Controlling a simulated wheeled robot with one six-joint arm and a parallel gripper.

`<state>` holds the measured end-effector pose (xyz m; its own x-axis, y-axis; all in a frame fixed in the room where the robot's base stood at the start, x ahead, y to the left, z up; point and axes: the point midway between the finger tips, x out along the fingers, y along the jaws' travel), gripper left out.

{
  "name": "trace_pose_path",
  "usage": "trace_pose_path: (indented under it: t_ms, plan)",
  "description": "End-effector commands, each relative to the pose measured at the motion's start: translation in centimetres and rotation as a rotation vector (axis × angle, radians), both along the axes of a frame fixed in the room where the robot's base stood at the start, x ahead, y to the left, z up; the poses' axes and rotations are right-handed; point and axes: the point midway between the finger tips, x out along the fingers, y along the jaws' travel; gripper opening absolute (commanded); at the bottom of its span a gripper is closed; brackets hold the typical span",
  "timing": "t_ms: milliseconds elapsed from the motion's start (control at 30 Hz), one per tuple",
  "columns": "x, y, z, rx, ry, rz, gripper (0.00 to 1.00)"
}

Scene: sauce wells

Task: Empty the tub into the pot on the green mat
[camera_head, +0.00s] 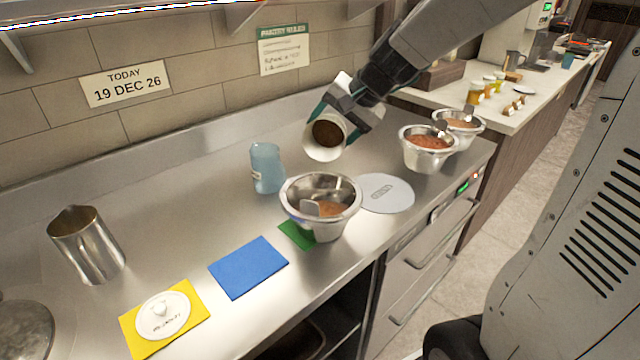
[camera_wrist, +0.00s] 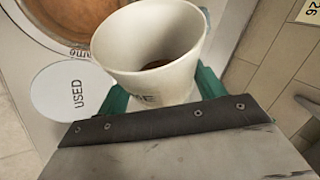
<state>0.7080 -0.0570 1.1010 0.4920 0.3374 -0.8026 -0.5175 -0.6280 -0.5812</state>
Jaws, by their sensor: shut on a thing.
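My gripper (camera_head: 347,112) is shut on a white tub (camera_head: 322,154). The tub is tilted, its mouth towards the head camera, with dark brown contents inside. In the wrist view the tub (camera_wrist: 140,72) sits between the green finger pads and some brown shows deep inside. The steel pot (camera_head: 333,226) stands on the green mat (camera_head: 293,235), which it mostly covers. The pot holds orange-brown sauce and a grey utensil. The tub is above and behind the pot, apart from it. No stream of sauce shows between them.
A white disc (camera_head: 386,194), marked USED in the wrist view (camera_wrist: 75,92), lies right of the pot. A blue cup (camera_head: 267,168) stands behind left. Blue (camera_head: 248,268) and yellow (camera_head: 142,338) mats, a lid (camera_head: 163,315) and a steel jug (camera_head: 87,245) are left. Two sauce bowls (camera_head: 424,157) (camera_head: 458,128) stand right.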

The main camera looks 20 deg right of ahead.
Motion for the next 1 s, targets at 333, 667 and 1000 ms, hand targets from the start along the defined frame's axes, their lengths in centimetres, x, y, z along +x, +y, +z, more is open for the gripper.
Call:
trace_pose_path:
  t_ms: [333,667,1000]
  plan:
    - [-0.7,0.6,0.6,-0.048,-0.073,0.0,0.32]
    - [-1.0,0.8,1.2,-0.094,-0.141,0.0,0.32]
    - [-1.4,1.0,1.6,-0.141,-0.212,-0.001,0.32]
